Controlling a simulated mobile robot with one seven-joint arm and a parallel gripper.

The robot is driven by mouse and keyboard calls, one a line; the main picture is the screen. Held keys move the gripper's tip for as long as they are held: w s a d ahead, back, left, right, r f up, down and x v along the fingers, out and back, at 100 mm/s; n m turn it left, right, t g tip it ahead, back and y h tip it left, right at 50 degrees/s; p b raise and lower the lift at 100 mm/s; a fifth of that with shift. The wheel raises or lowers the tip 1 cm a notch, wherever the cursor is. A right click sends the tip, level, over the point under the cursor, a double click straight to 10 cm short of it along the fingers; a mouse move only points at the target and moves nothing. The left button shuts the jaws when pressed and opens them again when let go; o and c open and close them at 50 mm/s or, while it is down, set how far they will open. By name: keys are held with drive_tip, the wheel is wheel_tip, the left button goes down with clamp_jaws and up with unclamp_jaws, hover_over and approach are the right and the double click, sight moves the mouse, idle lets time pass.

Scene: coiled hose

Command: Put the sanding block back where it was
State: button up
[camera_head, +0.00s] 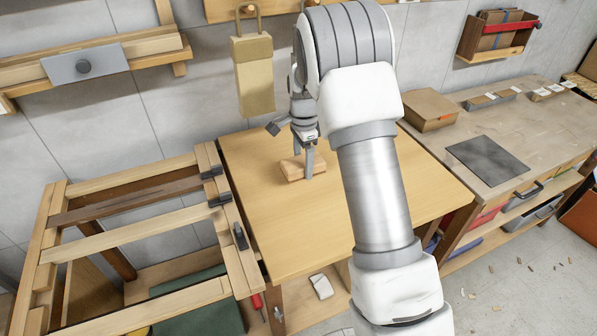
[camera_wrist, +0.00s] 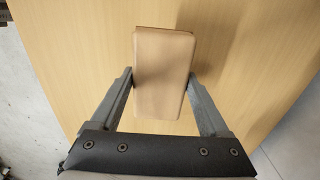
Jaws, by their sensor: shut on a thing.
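The sanding block (camera_head: 292,169) is a pale wooden block with rounded edges. In the head view it is at the wooden table top (camera_head: 262,219), near the middle of its left half. My gripper (camera_head: 309,163) points down with its fingers at the block. In the wrist view the block (camera_wrist: 163,72) lies lengthwise between the two grey fingers of my gripper (camera_wrist: 161,78), one on each long side. The gripper is shut on it. I cannot tell whether the block rests on the table or hangs just above it.
A wooden frame rack (camera_head: 130,232) stands left of the table. A tan bag-like thing (camera_head: 253,75) hangs on the wall behind. At right, a workbench (camera_head: 448,120) holds a cardboard box (camera_head: 430,110) and a dark plate (camera_head: 487,160). A small pale object (camera_head: 321,286) lies below the table's front edge.

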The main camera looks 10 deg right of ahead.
drive_tip(key=shift+w+a+f, duration=0.45)
drive_tip(key=shift+w+f, duration=0.2)
drive_tip(key=shift+w, duration=0.2)
drive_tip(key=shift+f, duration=1.9)
